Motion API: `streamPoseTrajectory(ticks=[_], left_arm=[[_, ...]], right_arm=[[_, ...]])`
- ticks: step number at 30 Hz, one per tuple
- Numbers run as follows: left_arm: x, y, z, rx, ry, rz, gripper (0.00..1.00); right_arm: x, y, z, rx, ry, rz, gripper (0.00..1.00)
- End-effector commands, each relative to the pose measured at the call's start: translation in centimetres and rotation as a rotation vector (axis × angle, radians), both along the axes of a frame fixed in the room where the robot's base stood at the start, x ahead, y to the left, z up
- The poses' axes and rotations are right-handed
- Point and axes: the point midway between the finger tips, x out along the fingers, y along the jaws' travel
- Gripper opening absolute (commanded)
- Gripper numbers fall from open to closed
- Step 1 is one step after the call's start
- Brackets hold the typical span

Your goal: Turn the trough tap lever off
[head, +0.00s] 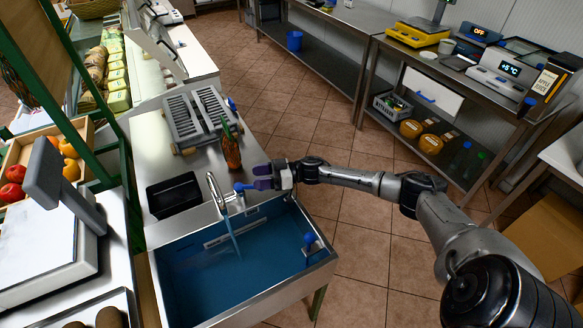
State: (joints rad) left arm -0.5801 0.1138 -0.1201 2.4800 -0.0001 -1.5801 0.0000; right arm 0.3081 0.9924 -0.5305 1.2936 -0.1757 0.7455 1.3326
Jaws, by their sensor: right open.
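The trough (320,262) is a metal basin with a blue inside, at the lower middle of the head view. A curved chrome tap (214,188) stands at its back edge, and a stream of water (233,240) runs from it into the trough. The tap's blue lever (241,187) points right, toward my right gripper. My right gripper (260,179), with purple fingers, is open close to the lever's right end. I cannot tell whether it touches the lever. My left gripper is not in view.
A blue-handled part (311,241) sits at the trough's right wall. The tiled floor to the right is clear below my arm.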

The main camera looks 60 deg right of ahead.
Motion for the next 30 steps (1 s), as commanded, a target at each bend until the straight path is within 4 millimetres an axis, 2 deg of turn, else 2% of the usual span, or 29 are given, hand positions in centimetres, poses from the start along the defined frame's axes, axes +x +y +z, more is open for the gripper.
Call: streamPoseTrajectory(ticks=[1, 3, 15, 22, 30], left_arm=[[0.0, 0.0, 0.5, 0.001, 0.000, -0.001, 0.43], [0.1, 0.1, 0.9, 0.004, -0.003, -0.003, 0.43], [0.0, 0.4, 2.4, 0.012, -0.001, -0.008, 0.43], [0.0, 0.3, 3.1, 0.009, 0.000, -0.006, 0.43], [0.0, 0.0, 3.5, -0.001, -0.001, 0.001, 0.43]], right_arm=[[-1.3, -0.5, 0.4, -0.004, 0.010, 0.001, 0.58], [-2.5, -0.9, 1.1, -0.005, 0.010, 0.002, 0.58], [-7.7, -2.9, 4.5, -0.002, 0.009, 0.001, 0.58], [-9.6, -3.6, 5.6, -0.002, 0.008, 0.000, 0.58], [-10.5, -4.0, 6.3, -0.001, 0.005, 0.000, 0.58]])
